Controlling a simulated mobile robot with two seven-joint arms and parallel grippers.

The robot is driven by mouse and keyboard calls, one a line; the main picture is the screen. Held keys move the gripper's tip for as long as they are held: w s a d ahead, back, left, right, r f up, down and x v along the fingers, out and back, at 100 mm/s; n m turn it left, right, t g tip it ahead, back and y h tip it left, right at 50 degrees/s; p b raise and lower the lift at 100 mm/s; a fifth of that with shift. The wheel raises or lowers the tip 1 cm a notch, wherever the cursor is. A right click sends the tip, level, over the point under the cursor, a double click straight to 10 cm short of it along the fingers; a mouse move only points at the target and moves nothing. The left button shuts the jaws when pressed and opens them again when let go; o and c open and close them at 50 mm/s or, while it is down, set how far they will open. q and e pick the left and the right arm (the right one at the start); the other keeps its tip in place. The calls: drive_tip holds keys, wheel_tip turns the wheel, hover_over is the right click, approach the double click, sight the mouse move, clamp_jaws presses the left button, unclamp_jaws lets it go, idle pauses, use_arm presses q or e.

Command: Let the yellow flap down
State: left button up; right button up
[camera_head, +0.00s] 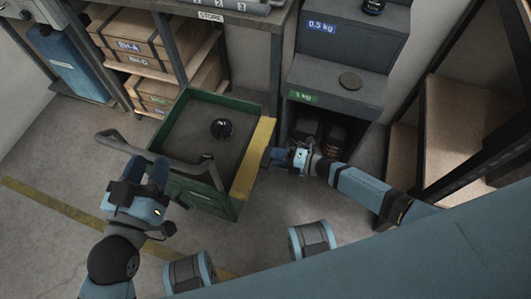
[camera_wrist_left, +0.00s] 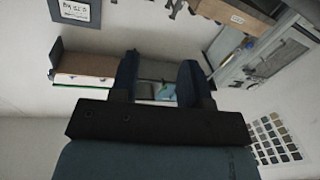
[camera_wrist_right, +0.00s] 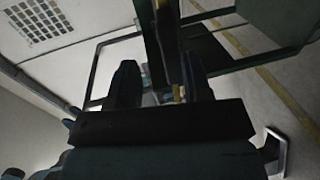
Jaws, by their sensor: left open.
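The yellow flap (camera_head: 254,158) runs along the right side of a green open-topped bin cart (camera_head: 186,190). Its exact tilt is hard to tell from above. My right gripper (camera_head: 271,157) is just right of the flap, close to its middle. In the right wrist view its fingers (camera_wrist_right: 160,88) stand apart, with a dark panel and a small yellowish piece showing between and beyond them. Contact cannot be told. My left gripper (camera_head: 146,172) is open and empty, left of the cart near its grey handle (camera_head: 150,150). Its parted fingers show in the left wrist view (camera_wrist_left: 158,82).
A round black object (camera_head: 221,128) lies inside the cart. Grey steps (camera_head: 335,85) with weight labels stand behind right, beside a brown-panelled rack (camera_head: 455,120). A shelf with boxes (camera_head: 130,40) is behind. Floor at front left is clear.

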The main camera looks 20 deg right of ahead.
use_arm(q)
drive_tip(key=shift+g+y, duration=0.7)
drive_tip(key=shift+g, duration=0.2)
drive_tip(key=shift+s+a+f+p, duration=0.1)
drive_tip(key=shift+a+f+p, duration=0.1)
drive_tip(key=shift+f, duration=0.5)
drive_tip(key=shift+s+a+f+p, duration=0.1)
drive_tip(key=shift+a+f+p, duration=0.1)
drive_tip(key=shift+f, duration=0.5)
drive_tip(key=shift+s+a+f+p, duration=0.1)
drive_tip(key=shift+a+f+p, duration=0.1)
drive_tip(key=shift+f, duration=0.5)
use_arm(e)
drive_tip(key=v, duration=0.8)
use_arm(q)
drive_tip(key=shift+r, duration=0.2)
